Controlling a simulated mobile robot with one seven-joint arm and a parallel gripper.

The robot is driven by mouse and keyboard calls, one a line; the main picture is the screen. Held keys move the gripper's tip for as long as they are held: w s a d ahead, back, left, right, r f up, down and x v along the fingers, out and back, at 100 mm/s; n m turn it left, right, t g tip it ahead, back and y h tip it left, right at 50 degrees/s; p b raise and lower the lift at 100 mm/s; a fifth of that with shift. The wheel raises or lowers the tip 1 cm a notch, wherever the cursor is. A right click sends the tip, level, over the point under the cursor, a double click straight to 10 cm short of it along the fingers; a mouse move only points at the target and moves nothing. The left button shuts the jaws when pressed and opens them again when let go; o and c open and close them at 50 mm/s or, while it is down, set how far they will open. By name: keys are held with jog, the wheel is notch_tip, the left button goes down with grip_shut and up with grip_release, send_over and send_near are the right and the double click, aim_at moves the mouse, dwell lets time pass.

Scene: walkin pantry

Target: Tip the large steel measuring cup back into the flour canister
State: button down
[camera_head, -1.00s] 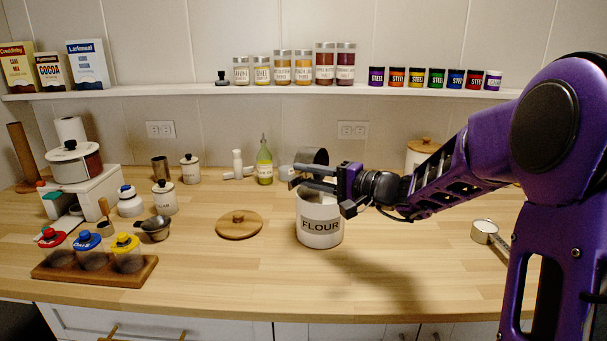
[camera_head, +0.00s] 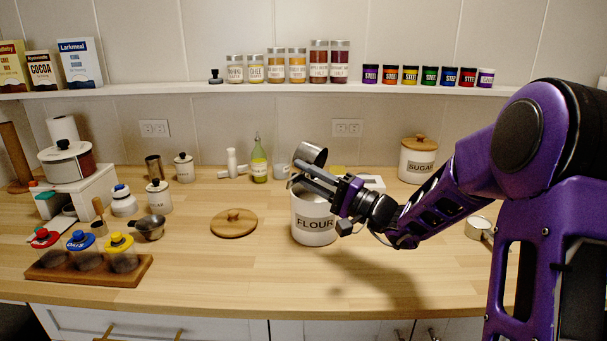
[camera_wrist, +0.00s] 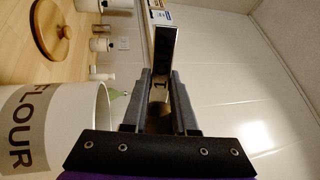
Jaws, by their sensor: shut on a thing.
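The large steel measuring cup (camera_head: 311,154) is above the back rim of the white flour canister (camera_head: 314,232), tilted, its rounded bowl up. My gripper (camera_head: 312,180) is shut on its handle over the canister's mouth, the fingers slanting up to the left. The canister also shows at lower left of the wrist view (camera_wrist: 60,105), open and upright. Its contents and the inside of the cup are hidden.
A wooden lid (camera_head: 234,223) lies left of the canister. A sugar canister (camera_head: 417,160) stands at the back right, and a green-tinted bottle (camera_head: 259,165) behind. A smaller steel cup (camera_head: 478,228) lies at right. The counter's front middle is clear.

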jog(key=shift+s+d+t+y, duration=0.1)
jog(key=shift+d+t+y, duration=0.15)
jog(key=shift+t+y, duration=0.25)
jog(key=shift+s+d+f+y, duration=0.1)
jog(key=shift+d+f+y, duration=0.1)
jog(key=shift+y, duration=0.5)
